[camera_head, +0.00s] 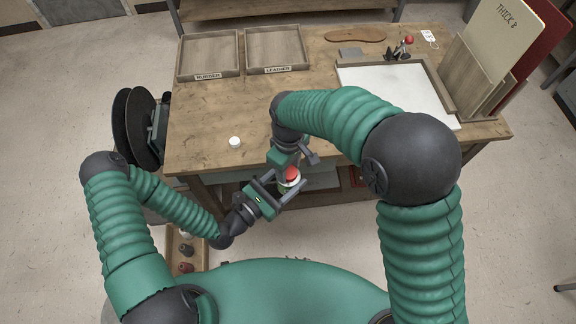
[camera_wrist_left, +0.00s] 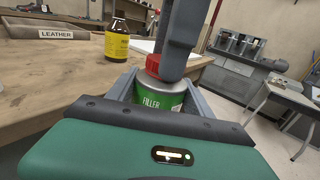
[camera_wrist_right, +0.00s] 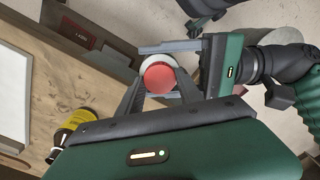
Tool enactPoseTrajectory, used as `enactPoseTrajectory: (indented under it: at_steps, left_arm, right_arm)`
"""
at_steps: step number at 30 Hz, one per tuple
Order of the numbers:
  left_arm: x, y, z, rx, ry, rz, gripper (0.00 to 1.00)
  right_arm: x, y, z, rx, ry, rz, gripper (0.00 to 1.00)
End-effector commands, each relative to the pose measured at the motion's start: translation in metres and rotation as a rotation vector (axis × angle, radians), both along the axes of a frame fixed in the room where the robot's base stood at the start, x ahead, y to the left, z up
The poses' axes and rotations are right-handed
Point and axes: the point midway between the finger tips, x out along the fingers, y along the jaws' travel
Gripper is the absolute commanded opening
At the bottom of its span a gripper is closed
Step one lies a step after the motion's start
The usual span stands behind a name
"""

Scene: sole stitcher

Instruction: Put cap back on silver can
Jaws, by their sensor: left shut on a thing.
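The silver can (camera_wrist_left: 158,98) has a green FILLER label. My left gripper (camera_head: 283,194) is shut around its body and holds it upright in front of the table, below the tabletop. The red cap (camera_wrist_right: 159,78) is at the top of the can; it also shows in the head view (camera_head: 292,174) and left wrist view (camera_wrist_left: 152,65). I cannot tell whether it is fully seated. My right gripper (camera_wrist_right: 158,70) comes from above with a finger on each side of the cap. I cannot tell whether these fingers press on it. One right finger partly hides the cap in the left wrist view.
The wooden table (camera_head: 200,120) has a RUBBER tray (camera_head: 208,76), a LEATHER tray (camera_head: 275,70) and a white board (camera_head: 390,85). A small white round item (camera_head: 235,142) is near its front edge. A yellow-labelled bottle (camera_wrist_left: 117,40) stands on the table close to the can.

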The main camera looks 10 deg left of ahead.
Motion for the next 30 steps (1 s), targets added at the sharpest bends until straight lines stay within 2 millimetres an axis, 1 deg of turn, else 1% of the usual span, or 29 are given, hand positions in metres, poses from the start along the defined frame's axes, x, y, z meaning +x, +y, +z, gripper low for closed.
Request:
enactPoseTrajectory:
  at_steps: [1,7,11,13,17,18,23,24,30]
  left_arm:
    - [-0.0001,-0.0001,0.0006,-0.001,-0.001,0.000,0.00]
    - [-0.0001,-0.0001,0.0006,-0.001,-0.001,0.000,0.00]
    - [-0.0001,0.0000,0.0005,-0.001,-0.001,0.000,0.00]
    - [-0.0002,-0.0001,0.0005,-0.001,-0.001,0.000,0.00]
    - [-0.0001,0.0000,0.0005,-0.001,-0.001,0.000,0.00]
    - [-0.0002,0.0001,0.0005,-0.001,-0.001,0.000,0.00]
    - [-0.0001,0.0000,0.0005,-0.001,-0.001,0.000,0.00]
    - [-0.0001,0.0000,0.0005,-0.001,-0.001,0.000,0.00]
    - [-0.0001,-0.0001,0.0006,-0.001,-0.001,0.000,0.00]
  right_arm:
    - [0.0005,-0.0004,0.0002,-0.001,-0.001,-0.001,0.27]
    - [0.0007,-0.0006,0.0003,-0.001,-0.001,-0.001,0.01]
    - [0.0008,-0.0006,0.0003,-0.001,-0.002,-0.021,0.00]
    - [0.0009,-0.0008,0.0003,-0.001,-0.001,-0.105,0.00]
    - [0.0012,-0.0011,0.0004,-0.001,-0.002,-0.096,0.00]
    - [0.0012,-0.0012,0.0004,-0.001,-0.002,-0.095,0.44]
    - [0.0010,-0.0009,0.0003,-0.001,-0.002,-0.095,0.65]
    - [0.0008,-0.0007,0.0003,-0.001,-0.002,-0.094,0.67]
    - [0.0005,-0.0005,0.0003,-0.001,-0.001,-0.094,0.67]
